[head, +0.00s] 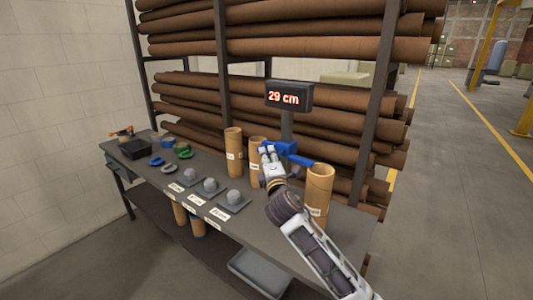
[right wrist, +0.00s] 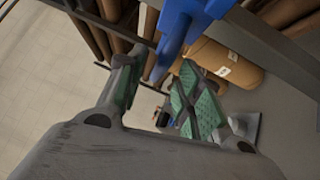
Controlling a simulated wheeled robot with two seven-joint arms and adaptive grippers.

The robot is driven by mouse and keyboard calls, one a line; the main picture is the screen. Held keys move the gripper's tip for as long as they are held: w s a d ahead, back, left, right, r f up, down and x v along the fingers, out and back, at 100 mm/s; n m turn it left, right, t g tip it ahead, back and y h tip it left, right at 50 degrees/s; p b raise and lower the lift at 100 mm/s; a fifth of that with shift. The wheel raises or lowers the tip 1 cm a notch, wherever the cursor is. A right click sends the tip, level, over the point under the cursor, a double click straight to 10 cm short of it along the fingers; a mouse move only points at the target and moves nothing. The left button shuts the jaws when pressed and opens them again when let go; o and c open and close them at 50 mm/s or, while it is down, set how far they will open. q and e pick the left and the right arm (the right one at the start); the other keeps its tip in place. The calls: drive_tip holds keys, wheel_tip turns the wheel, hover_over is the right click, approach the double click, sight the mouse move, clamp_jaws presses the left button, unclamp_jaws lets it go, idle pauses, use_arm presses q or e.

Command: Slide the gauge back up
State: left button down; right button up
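The blue gauge (head: 280,147) is on the grey post under a display (head: 288,97) that reads 29 cm. Its blue arm reaches right, close to the top of the right cardboard tube (head: 318,190); I cannot tell whether they touch. My right gripper (head: 268,153) is at the gauge's left end, partly in front of it. In the right wrist view the gauge (right wrist: 183,30) runs past the fingertips, and the two green-padded fingers (right wrist: 160,90) stand apart with a gap between them. I cannot tell whether they touch the gauge. My left gripper is out of view.
Two more tubes (head: 234,152) stand upright on the grey table (head: 150,172). Several grey knobbed pieces (head: 210,186) with labels lie at its front. Blue and green rings and a black box (head: 136,149) are at the left. A rack of brown rolls (head: 180,48) stands behind.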

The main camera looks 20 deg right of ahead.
drive_tip(key=shift+w+d+r, duration=0.1)
drive_tip(key=shift+w+r, duration=0.05)
drive_tip(key=shift+w, duration=0.7)
drive_tip(key=shift+w+d+r, duration=0.1)
drive_tip(key=shift+w, duration=0.75)
drive_tip(key=shift+c, duration=0.2)
clamp_jaws()
